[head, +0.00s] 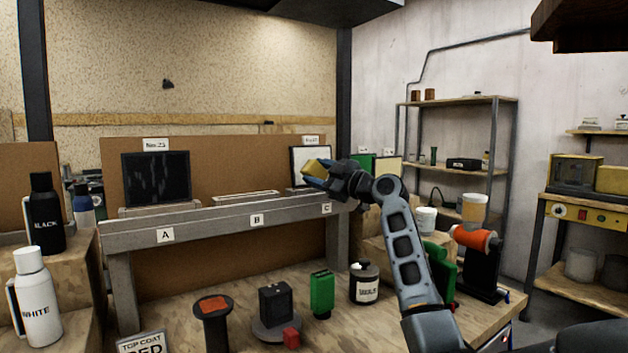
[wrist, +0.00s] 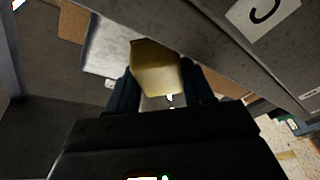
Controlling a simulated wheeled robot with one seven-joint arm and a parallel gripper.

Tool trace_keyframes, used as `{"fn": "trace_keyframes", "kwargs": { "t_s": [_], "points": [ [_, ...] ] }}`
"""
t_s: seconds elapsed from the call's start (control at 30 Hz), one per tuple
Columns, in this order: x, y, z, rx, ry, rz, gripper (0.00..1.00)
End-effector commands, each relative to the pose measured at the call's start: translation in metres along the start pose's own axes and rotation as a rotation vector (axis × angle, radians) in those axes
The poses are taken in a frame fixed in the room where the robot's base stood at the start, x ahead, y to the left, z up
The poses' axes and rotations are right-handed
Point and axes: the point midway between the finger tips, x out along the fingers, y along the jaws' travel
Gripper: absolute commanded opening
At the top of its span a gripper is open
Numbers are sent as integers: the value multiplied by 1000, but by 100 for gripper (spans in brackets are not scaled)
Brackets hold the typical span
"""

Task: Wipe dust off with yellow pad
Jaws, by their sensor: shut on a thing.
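My gripper (head: 320,178) is shut on the yellow pad (head: 314,168), which it holds out over the raised grey rail near the letter C. In the wrist view the pad (wrist: 156,68) sits between the two dark fingers. A white panel (head: 303,158) stands behind the pad at slot C, partly hidden by pad and gripper. I cannot tell whether the pad touches it. A dark panel (head: 156,178) with faint pale streaks stands upright at slot A. No panel stands up at slot B.
The grey rail (head: 128,237) runs across the bench. Below it stand an orange-topped stand (head: 213,307), a black block (head: 275,303), a green block (head: 321,292) and a dark jar (head: 365,284). Black (head: 42,215) and white (head: 33,300) spray bottles stand at left.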

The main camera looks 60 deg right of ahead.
Motion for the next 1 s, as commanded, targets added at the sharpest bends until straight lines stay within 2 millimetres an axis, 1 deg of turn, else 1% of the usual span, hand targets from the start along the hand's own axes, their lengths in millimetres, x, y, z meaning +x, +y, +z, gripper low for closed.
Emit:
{"fn": "trace_keyframes", "kwargs": {
  "t_s": [0.03,0.2,0.3,0.57,1.0],
  "points": [
    [-2,1,6,-1,0,2,27],
    [-5,11,15,-1,0,2,27],
    [-6,16,20,0,0,1,27],
    [-8,23,24,-1,0,1,27],
    [-16,46,48,0,-3,3,27]
  ]
}}
